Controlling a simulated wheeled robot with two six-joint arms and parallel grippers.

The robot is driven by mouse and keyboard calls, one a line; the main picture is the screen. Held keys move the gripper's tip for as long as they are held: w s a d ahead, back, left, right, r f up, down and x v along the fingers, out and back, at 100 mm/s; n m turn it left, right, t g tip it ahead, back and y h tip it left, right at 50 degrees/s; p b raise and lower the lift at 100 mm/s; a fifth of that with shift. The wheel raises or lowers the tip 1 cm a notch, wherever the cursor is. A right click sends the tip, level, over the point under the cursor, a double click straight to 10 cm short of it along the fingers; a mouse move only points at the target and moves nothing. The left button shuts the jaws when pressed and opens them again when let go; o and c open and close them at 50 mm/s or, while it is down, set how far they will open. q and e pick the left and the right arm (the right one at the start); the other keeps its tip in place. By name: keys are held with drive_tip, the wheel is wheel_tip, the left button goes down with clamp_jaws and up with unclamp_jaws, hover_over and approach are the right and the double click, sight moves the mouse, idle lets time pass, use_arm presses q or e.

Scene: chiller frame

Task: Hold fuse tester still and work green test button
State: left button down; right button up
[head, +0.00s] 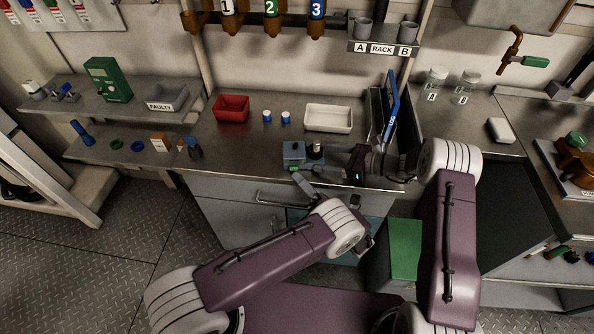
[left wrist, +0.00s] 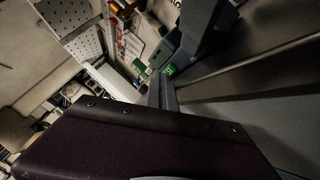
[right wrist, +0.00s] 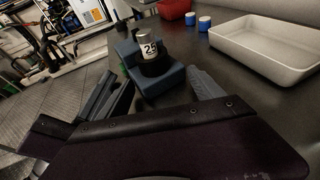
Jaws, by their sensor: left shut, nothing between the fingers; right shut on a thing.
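The fuse tester (head: 292,150) is a small blue-grey box near the bench's front edge. In the right wrist view the tester (right wrist: 166,80) carries a dark round holder with a white cylinder marked "28" (right wrist: 149,49) upright in it. My right gripper (head: 322,152) is shut on the tester from the right, a finger on each side. The green test button (left wrist: 169,70) is on the tester's front face. My left gripper (left wrist: 163,90) is shut and empty, its tips just by the button. I cannot tell whether they touch it. In the head view my left gripper (head: 297,176) is just below the tester.
Behind the tester are a red bin (head: 231,107), two blue-and-white cylinders (head: 276,117) and a white tray (head: 328,118). A rack (head: 384,47) is on the wall. A blue-handled tool (head: 392,100) stands at the right. Bench left of the tester is clear.

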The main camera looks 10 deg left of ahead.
use_arm(q)
drive_tip(key=shift+s+d+f, duration=0.1)
drive_tip(key=shift+s+f, duration=0.2)
drive_tip(key=shift+s, duration=0.15)
use_arm(e)
drive_tip(key=shift+d, duration=0.1)
use_arm(q)
drive_tip(key=s, duration=0.2)
drive_tip(key=s+d, duration=0.1)
drive_tip(key=s, duration=0.1)
drive_tip(key=shift+s+d+r, duration=0.1)
drive_tip(key=shift+s+d, duration=0.1)
drive_tip(key=shift+s, duration=0.15)
idle(0.4)
